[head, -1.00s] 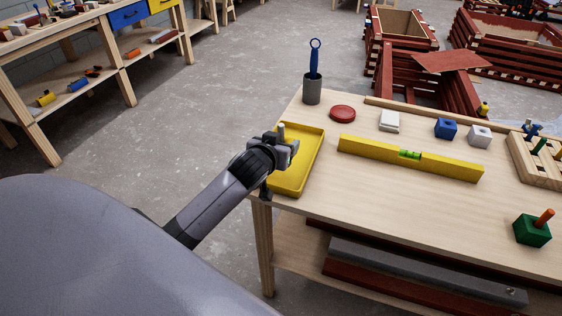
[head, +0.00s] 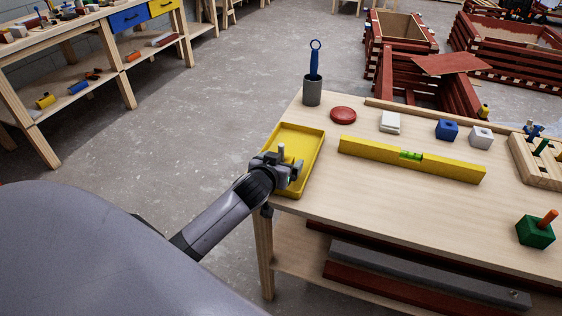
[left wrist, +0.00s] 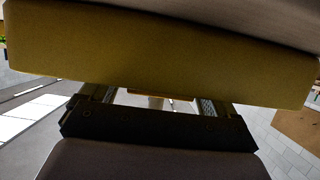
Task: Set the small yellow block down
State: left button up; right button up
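My left gripper (head: 285,170) is over the near left part of a yellow tray (head: 312,143) on the workbench. Its fingertips are low against the tray, and I cannot make out a small yellow block between them. In the left wrist view the two fingers (left wrist: 155,100) stand apart. A broad yellow surface (left wrist: 160,55) crosses in front of them and hides their tips. I cannot tell whether it is the tray's wall or the block. My right gripper is not in view.
A yellow spirit level (head: 412,159) lies right of the tray. A grey cup (head: 312,90) with a blue tool, a red disc (head: 343,115), a white block (head: 390,122) and a blue block (head: 447,130) stand behind. The bench front is mostly clear.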

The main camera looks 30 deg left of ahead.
pick_arm(q)
jog(key=shift+r, duration=0.3)
jog(key=shift+s, duration=0.3)
jog(key=p+v, duration=0.1)
jog(key=v, duration=1)
jog(key=s+d+f+m+g+h, duration=0.1)
jog(key=s+d+f+m+h, duration=0.1)
jog(key=s+d+f, duration=0.3)
jog(key=s+d+f+m+g+h, duration=0.1)
jog(key=s+d+f+m+h, duration=0.2)
jog(key=s+d+f, duration=0.3)
jog(key=s+f, duration=0.5)
jog(key=shift+d+g, duration=0.25)
jog(key=shift+g, duration=0.05)
